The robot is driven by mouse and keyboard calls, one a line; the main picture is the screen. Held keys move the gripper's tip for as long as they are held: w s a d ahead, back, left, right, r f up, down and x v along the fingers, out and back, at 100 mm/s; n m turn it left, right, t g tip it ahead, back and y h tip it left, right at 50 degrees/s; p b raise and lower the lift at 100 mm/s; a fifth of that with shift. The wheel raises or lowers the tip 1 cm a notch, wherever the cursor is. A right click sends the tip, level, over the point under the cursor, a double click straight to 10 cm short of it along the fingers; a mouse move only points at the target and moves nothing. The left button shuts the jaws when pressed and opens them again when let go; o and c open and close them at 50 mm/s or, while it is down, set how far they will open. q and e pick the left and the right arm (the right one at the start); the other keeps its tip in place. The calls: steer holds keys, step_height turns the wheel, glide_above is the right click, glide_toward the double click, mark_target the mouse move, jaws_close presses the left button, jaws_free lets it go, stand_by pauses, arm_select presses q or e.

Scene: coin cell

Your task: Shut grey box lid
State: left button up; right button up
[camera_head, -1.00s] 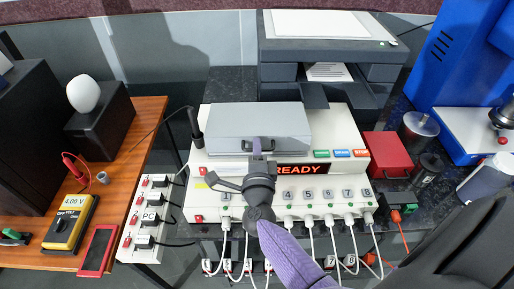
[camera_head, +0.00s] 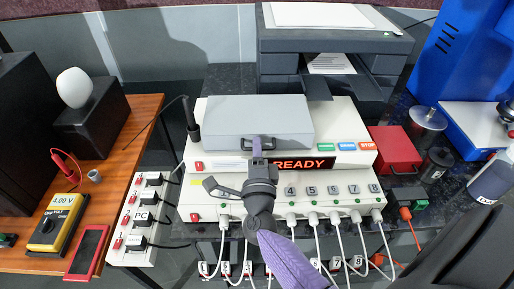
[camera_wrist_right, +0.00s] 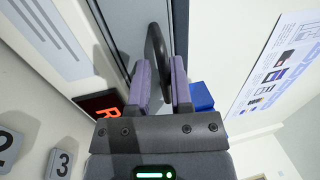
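The grey box (camera_head: 255,115) sits on top of the white control unit in the head view, with its lid lying flat over it. I cannot see a gap under the lid. A dark handle (camera_wrist_right: 155,45) is on its front face. My right gripper (camera_head: 258,145) is at this handle, at the front of the box. In the right wrist view the two purple fingers (camera_wrist_right: 163,80) are apart, with the handle in the gap between them. I cannot tell whether they touch it. My left gripper is not in view.
The white unit (camera_head: 200,190) shows a red READY display (camera_head: 300,164) and numbered sockets with several white cables in front. A printer (camera_head: 330,45) stands behind, a red box (camera_head: 393,150) to the right. A power strip (camera_head: 140,220) and multimeter (camera_head: 52,222) lie left.

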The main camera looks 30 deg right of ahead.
steer(key=v, duration=1)
steer(key=shift+r, duration=0.1)
